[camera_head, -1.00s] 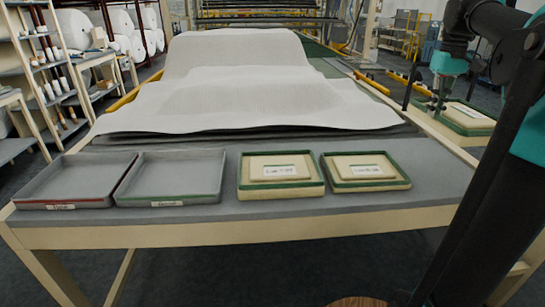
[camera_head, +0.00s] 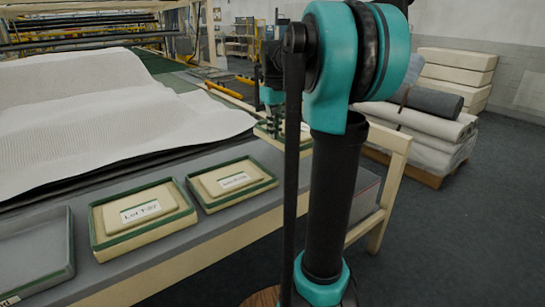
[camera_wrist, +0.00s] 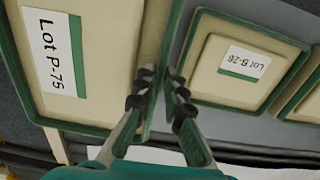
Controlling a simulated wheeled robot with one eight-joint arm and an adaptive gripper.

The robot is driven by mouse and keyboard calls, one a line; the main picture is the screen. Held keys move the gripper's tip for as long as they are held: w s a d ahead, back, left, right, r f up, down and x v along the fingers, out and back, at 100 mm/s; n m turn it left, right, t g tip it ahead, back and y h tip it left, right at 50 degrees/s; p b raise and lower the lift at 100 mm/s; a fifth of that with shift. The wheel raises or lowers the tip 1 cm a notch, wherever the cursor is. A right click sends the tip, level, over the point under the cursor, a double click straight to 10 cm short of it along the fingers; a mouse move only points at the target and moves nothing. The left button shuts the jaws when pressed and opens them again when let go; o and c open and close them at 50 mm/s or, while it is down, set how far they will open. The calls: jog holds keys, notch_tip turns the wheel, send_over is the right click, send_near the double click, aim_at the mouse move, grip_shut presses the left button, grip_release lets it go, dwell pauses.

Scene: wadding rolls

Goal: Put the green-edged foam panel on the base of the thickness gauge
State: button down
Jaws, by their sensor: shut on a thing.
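A green-edged foam panel with a "Lot P-75" label (camera_wrist: 92,50) fills the left of the wrist view, close to the camera. My gripper (camera_wrist: 166,80) is shut on its right edge, the fingers close together. In the head view my gripper (camera_head: 275,105) is partly behind my arm, at the table's right end. Part of a green-edged panel (camera_head: 264,130) shows below it. I cannot make out the thickness gauge in these frames.
Two green-edged trays with cream blocks (camera_head: 143,209) (camera_head: 232,180) stand at the table's front. A grey tray (camera_head: 35,252) lies left of them. White wadding (camera_head: 110,110) covers the table behind. Stacked rolls and slabs (camera_head: 430,120) stand at right; the dark floor there is clear.

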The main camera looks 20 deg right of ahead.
notch_tip(320, 180, down, 10)
dwell(0.5)
jog(key=shift+f, duration=0.1)
jog(key=c, duration=1.6)
grip_release()
